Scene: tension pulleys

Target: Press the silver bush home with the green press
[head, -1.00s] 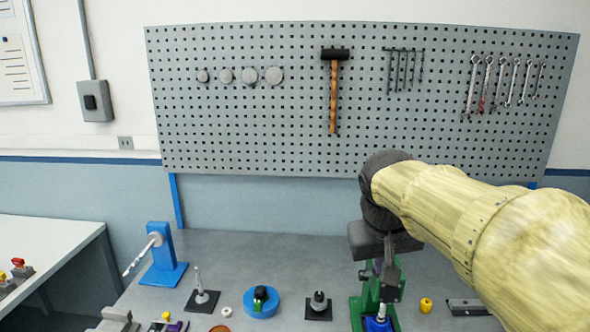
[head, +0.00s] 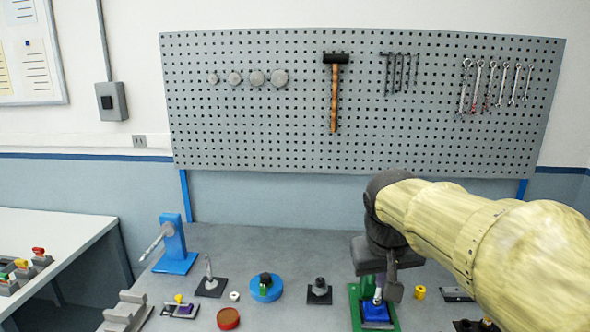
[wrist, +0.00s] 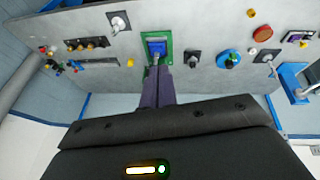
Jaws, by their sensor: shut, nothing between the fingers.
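The green press (head: 355,298) stands at the front of the grey table, right of middle, partly behind my arm. A blue block (head: 376,313) sits in its base, and a small silver part (head: 377,297) shows upright above the block. I cannot tell whether that part is the silver bush or part of the press. The press (wrist: 168,52) and blue block (wrist: 156,47) also show in the wrist view. My gripper (wrist: 156,70) has its purple fingers together and empty, pointing at the press. Its fingertips overlap the press in view, so contact is unclear.
A black-based post (head: 319,291), a blue round fixture (head: 266,287) and a blue stand (head: 174,246) lie to the left. A yellow ring (head: 420,292) is close on the right. A red disc (head: 228,318) lies at the front. The table's back is clear.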

